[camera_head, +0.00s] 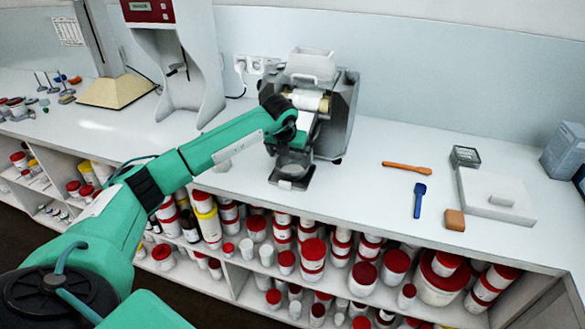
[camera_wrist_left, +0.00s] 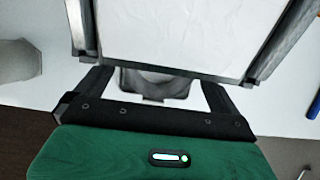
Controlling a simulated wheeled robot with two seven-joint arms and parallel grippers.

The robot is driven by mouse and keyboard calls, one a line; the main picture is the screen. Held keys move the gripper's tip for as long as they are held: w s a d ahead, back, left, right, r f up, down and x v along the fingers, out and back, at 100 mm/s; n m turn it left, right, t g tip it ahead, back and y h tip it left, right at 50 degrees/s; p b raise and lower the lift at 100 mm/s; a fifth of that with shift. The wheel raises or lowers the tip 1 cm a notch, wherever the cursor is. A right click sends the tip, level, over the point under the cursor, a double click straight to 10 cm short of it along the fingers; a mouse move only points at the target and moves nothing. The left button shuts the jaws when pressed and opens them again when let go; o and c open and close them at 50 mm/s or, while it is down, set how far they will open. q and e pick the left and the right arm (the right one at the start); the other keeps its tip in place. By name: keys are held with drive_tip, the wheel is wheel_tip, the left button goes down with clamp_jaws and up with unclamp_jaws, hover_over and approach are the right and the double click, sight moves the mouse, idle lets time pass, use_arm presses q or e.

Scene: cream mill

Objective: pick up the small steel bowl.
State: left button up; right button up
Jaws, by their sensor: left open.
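The small steel bowl (camera_head: 293,168) sits on the dark tray (camera_head: 286,184) at the foot of the grey mill, near the counter's front edge. My left gripper (camera_head: 290,140) is above the bowl, in front of the mill, and partly hides that area. In the left wrist view the two dark fingers (camera_wrist_left: 157,85) are apart and empty. The bowl's grey curved surface (camera_wrist_left: 155,82) shows between them, partly cut off by the mill's white plate above. Whether the fingers touch the bowl I cannot tell. My right gripper is not in view.
The mill (camera_head: 335,110) stands close behind my left gripper. A pale grey cup (camera_head: 222,165) stands to the left at the counter edge. On the right lie an orange spatula (camera_head: 407,168), a blue spatula (camera_head: 419,200) and a white board (camera_head: 505,190). Shelves below hold several jars.

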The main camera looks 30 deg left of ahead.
sight(292, 160)
use_arm(q)
drive_tip(key=x, duration=0.3)
drive_tip(key=shift+w+f+p, duration=0.2)
drive_tip(key=shift+f+p, duration=0.1)
drive_tip(key=shift+p, duration=0.1)
drive_tip(key=c, duration=0.7)
drive_tip(key=shift+r, duration=0.1)
